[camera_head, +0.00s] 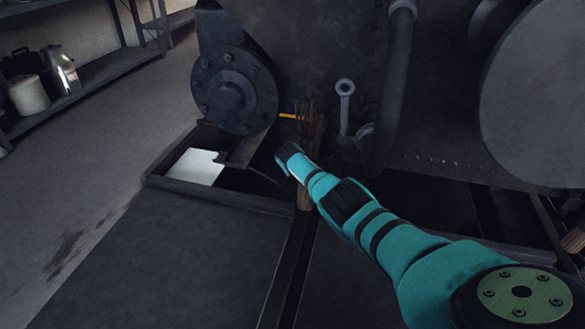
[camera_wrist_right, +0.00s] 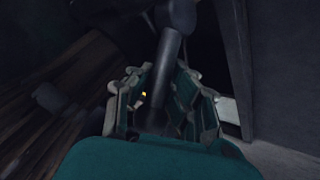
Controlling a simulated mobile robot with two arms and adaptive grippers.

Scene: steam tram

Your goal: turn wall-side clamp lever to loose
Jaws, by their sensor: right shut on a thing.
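My right gripper (camera_head: 287,157) reaches in low beside the round bolted flange (camera_head: 232,90); its fingers are hard to make out in the head view. In the right wrist view, the gripper (camera_wrist_right: 168,100) has its teal and grey fingers around a dark bar with a rounded knob end, which looks like the clamp lever (camera_wrist_right: 169,58). The gripper is shut on it. The lever's foot is hidden down between the fingers. I cannot make out this lever in the head view. My left gripper is not in view.
An upright rod with a ring end (camera_head: 345,95) stands right of a brown bristly bundle (camera_head: 310,125). A thick pipe (camera_head: 395,90) runs down beside it. A white sheet (camera_head: 197,166) lies in the floor pit. Shelves (camera_head: 115,65) stand at left; the floor before them is clear.

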